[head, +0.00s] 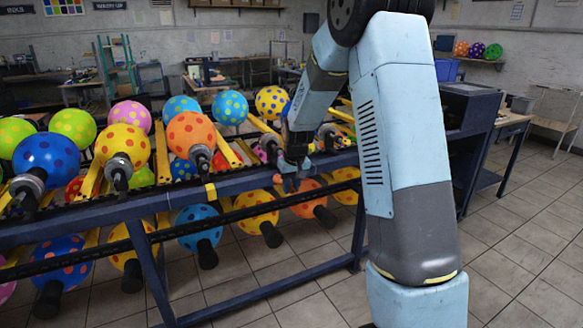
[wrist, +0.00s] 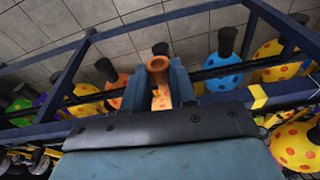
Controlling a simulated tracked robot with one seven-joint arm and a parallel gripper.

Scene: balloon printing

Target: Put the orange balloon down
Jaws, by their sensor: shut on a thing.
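My gripper (head: 290,178) hangs at the front rail of the rack in the head view, fingers pointing down. In the wrist view its two fingers (wrist: 157,85) are shut around an orange balloon (wrist: 160,101) with spots, whose brownish orange neck (wrist: 158,64) shows between and beyond the fingertips. The rest of the held balloon is hidden by my gripper. In the head view it can hardly be told apart from the orange balloon behind. I cannot tell whether it touches the rack.
The blue rack (head: 130,208) carries spotted balloons on black and metal holders in two rows. An orange spotted balloon (head: 191,133) sits on the upper row; another orange one (head: 308,197) is on the lower row behind my gripper. Tiled floor (head: 515,255) is clear at right.

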